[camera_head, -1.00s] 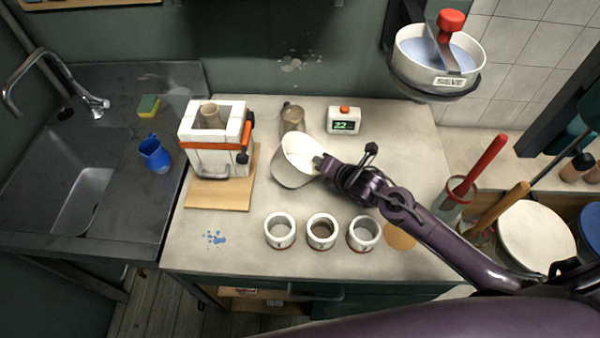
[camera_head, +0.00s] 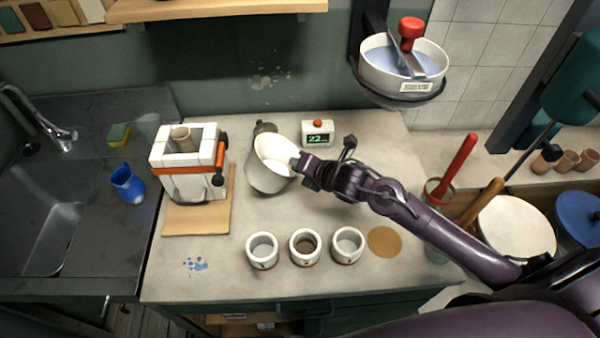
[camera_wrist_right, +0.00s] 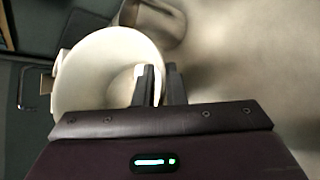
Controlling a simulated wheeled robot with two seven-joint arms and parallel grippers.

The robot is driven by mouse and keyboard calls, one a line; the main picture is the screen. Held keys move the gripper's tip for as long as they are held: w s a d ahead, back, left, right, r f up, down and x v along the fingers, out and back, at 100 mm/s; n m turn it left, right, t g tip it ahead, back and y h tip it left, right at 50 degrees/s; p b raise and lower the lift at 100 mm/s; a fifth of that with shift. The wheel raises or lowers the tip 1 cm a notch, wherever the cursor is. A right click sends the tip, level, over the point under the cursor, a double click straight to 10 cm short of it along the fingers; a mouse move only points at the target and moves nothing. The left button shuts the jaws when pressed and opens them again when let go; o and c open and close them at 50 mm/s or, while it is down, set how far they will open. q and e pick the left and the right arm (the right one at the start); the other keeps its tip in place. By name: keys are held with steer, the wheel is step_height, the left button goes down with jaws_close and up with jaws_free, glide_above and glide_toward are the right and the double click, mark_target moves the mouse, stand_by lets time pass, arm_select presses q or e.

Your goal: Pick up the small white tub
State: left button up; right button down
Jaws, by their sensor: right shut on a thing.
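A plain white tub (camera_head: 268,176) with a wide open mouth is near the middle of the worktop, tilted a little. My right gripper (camera_head: 297,163) comes in from the right and is shut on the tub's rim. In the right wrist view, the tub (camera_wrist_right: 85,75) is at the left, with its wall between the fingers (camera_wrist_right: 160,85). The inside of the tub looks pale and empty. Whether its base is clear of the worktop is hard to tell. My left gripper is not in view.
A brown jug (camera_head: 264,127) stands behind the tub, partly hidden. Several small white pots, including one (camera_head: 262,250), stand in front. A sieve bowl (camera_head: 375,75) hangs at upper right.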

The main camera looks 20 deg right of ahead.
step_height(320, 180, up, 14)
stand_by(0.8)
steer(key=shift+r, duration=0.2)
stand_by(0.6)
